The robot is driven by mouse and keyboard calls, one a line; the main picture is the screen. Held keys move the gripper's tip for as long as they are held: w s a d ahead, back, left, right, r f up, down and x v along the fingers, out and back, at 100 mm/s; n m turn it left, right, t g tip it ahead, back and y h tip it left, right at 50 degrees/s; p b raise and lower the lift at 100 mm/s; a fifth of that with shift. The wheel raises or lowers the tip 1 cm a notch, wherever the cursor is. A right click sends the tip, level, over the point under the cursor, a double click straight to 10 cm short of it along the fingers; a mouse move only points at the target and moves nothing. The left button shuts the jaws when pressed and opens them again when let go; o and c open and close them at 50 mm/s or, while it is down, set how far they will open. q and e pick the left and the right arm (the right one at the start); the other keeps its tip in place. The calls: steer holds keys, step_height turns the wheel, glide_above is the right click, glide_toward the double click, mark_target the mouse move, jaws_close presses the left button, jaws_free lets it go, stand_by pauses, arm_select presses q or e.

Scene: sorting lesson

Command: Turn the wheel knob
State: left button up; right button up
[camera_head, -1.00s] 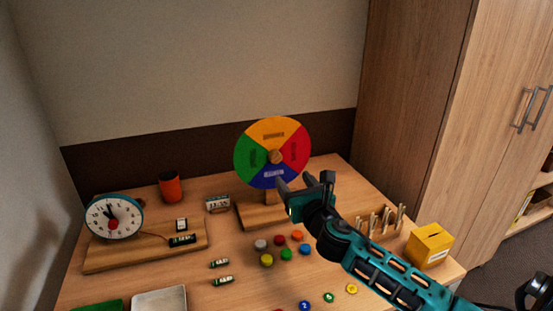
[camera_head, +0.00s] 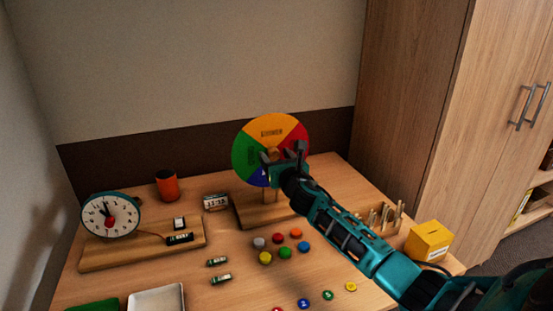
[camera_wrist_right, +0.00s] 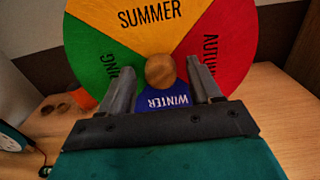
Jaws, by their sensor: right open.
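The season wheel (camera_head: 272,132) stands upright on a wooden base (camera_head: 254,212) at the back of the table. It has orange, red, blue and green sectors; in the right wrist view the wheel (camera_wrist_right: 215,25) shows SUMMER at the top and WINTER at the bottom. Its round wooden knob (camera_wrist_right: 160,70) is at the centre. My right gripper (camera_head: 284,150) is in front of the wheel and covers part of its middle. In the wrist view the open right gripper (camera_wrist_right: 163,85) has one finger on each side of the knob, with gaps. My left gripper is out of view.
A clock (camera_head: 109,215) on a wooden board and an orange cup (camera_head: 167,185) stand at the left. Several coloured counters (camera_head: 285,252) lie below the wheel. A peg rack (camera_head: 380,218) and a yellow box (camera_head: 428,241) are at the right.

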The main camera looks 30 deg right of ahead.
steer(key=c, duration=1)
steer(key=shift+m, duration=0.4)
steer(key=m, duration=0.3)
steer(key=shift+m, duration=0.4)
steer(key=m, duration=0.4)
steer(key=shift+d+f, duration=0.1)
steer(key=shift+d, duration=0.05)
steer(key=m, duration=0.5)
steer(key=shift+p, duration=0.35)
steer(key=m, duration=0.4)
steer(key=shift+f, duration=0.1)
steer(key=shift+m, duration=0.3)
